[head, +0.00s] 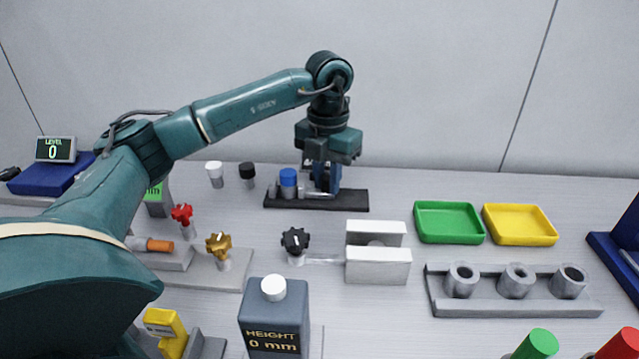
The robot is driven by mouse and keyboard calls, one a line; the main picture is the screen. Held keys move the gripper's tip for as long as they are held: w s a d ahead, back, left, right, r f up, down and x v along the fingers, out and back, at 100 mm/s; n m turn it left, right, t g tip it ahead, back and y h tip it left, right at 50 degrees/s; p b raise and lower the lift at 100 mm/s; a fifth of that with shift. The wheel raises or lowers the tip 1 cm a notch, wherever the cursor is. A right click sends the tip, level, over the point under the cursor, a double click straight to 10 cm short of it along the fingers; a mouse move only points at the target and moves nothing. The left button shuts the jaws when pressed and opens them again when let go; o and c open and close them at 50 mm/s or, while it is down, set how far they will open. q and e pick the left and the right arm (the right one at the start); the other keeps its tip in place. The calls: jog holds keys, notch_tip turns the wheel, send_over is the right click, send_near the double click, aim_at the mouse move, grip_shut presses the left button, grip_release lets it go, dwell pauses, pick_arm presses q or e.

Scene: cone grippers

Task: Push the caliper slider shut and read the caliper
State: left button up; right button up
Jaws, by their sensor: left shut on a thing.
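The caliper appears to be the device on the black base (352,200) at the back centre, with a grey bar along it. A blue cylinder (288,178) stands upright at its left part, beside a small grey block. My left gripper (325,186) points straight down over the right-hand part of the base, just right of the blue cylinder. Its fingers are shut on a part of the device, seemingly the slider, which they mostly hide. A dark panel behind the fingers is largely covered, and no reading on it is legible. My right gripper is not in view.
White (214,170) and black (247,172) capped posts stand left of the base. In front are a black knob (295,241) and a white open block (378,265). A green tray (449,222) and a yellow tray (520,224) lie right. A box (274,318) reads "HEIGHT 0 mm".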

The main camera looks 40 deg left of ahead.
pick_arm(q)
jog(key=shift+s+a, duration=0.4)
jog(key=shift+a, duration=0.25)
dwell(0.8)
dwell(0.7)
jog(key=o, duration=1.2)
jog(key=shift+c, duration=0.2)
jog(key=shift+r, duration=0.1)
